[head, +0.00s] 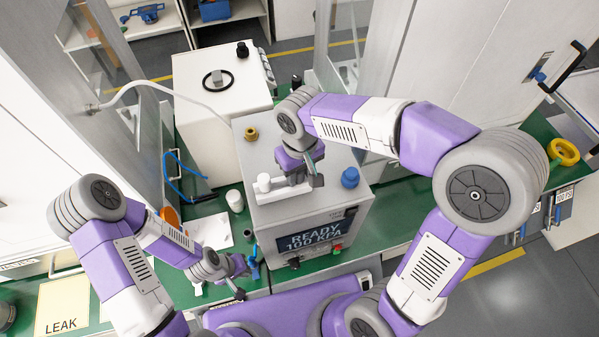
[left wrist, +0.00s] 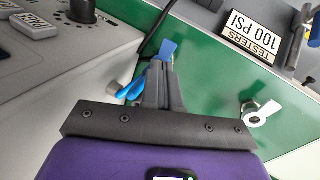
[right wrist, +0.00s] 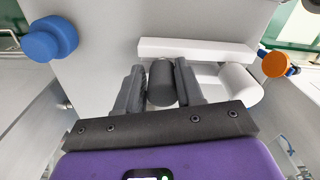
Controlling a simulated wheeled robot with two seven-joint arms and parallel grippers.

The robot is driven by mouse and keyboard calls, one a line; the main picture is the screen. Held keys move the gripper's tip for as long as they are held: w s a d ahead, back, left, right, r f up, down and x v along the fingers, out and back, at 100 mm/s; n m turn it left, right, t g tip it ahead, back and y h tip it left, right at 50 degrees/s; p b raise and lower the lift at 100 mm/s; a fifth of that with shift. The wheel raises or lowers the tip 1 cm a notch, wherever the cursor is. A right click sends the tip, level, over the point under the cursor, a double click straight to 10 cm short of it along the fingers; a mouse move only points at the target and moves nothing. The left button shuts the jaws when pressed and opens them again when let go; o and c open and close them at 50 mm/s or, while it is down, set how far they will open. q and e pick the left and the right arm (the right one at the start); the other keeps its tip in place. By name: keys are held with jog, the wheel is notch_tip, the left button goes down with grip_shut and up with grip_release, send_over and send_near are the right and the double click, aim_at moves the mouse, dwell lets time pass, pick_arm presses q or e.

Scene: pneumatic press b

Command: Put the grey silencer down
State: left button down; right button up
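The grey silencer (right wrist: 161,83) is a short dark grey cylinder between the fingers of my right gripper (right wrist: 160,78). The fingers appear shut on it. It is over the top of the grey press box, beside a white bar (right wrist: 195,50) and a white cylinder (right wrist: 238,85); whether it touches the surface below I cannot tell. In the head view my right gripper (head: 300,172) reaches down over the box, and its arm hides most of the silencer. My left gripper (left wrist: 162,85) has its fingers together, close to a blue-handled part (left wrist: 167,49); I cannot tell whether it grips it.
The press box (head: 290,212) reads READY 100 KPA and has a blue knob (head: 350,177) and a brass fitting (head: 251,134) on top. A white box (head: 205,125) stands behind it. A white cup (head: 235,200) and white sheet (head: 212,231) lie to its left.

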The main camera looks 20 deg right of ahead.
jog(key=shift+s+f, duration=0.3)
jog(key=shift+f, duration=0.4)
jog(key=shift+r+p, duration=0.35)
jog(key=shift+r, duration=0.1)
jog(key=r, duration=0.4)
jog(key=r+p, duration=0.1)
jog(key=r, duration=0.3)
jog(key=r+p, duration=0.1)
jog(key=r, duration=0.3)
jog(key=shift+w+a+r, duration=0.15)
jog(key=shift+w+r, duration=0.15)
jog(key=shift+r, duration=0.1)
